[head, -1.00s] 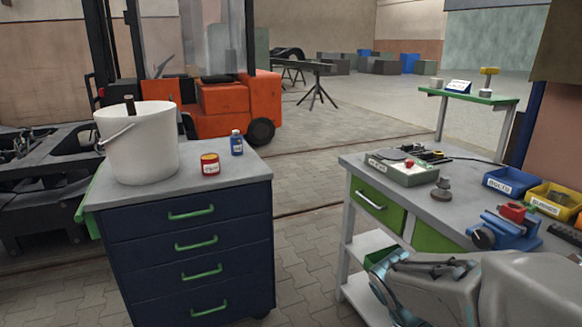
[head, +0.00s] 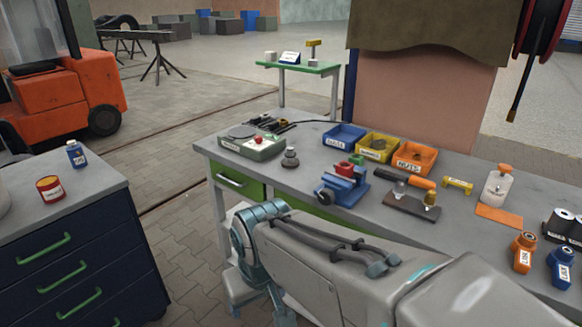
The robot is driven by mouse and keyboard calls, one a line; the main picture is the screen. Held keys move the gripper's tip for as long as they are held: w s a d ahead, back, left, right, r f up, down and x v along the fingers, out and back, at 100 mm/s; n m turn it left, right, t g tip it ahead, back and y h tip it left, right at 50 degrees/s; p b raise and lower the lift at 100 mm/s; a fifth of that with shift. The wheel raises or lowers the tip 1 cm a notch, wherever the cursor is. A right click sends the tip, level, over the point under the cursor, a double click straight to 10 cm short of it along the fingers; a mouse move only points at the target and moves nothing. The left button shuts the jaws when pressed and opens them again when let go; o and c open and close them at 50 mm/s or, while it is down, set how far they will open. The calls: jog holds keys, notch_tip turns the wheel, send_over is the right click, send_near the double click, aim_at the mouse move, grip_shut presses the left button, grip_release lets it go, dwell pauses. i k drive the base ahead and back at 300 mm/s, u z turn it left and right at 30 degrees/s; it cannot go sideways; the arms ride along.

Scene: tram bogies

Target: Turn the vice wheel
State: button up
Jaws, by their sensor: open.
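A blue bench vice (head: 348,181) stands near the front edge of the grey workbench (head: 300,190). A red piece (head: 345,169) sits at its top; I cannot tell whether it is clamped. A dark round part (head: 325,195), which looks like the vice wheel, faces the front left of the vice. It is small, and I cannot make out its spokes or angle. My grey arm crosses the lower middle of the head view, in front of the bench and below the vice. Its far end bends down out of the picture, and my gripper does not show.
Blue (head: 344,135), yellow (head: 377,147) and orange (head: 414,158) bins stand behind the vice. A grey-green box (head: 252,143) and a dark knobbed piece (head: 290,158) are to its left. A blue drawer cabinet (head: 85,255) stands left, across a floor gap.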

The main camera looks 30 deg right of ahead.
aim_at(326, 198)
jog(key=k, duration=1.25)
jog(key=u, duration=0.8)
jog(key=i, duration=1.35)
jog(key=z, duration=0.85)
jog(key=i, duration=0.45)
jog(key=z, duration=0.55)
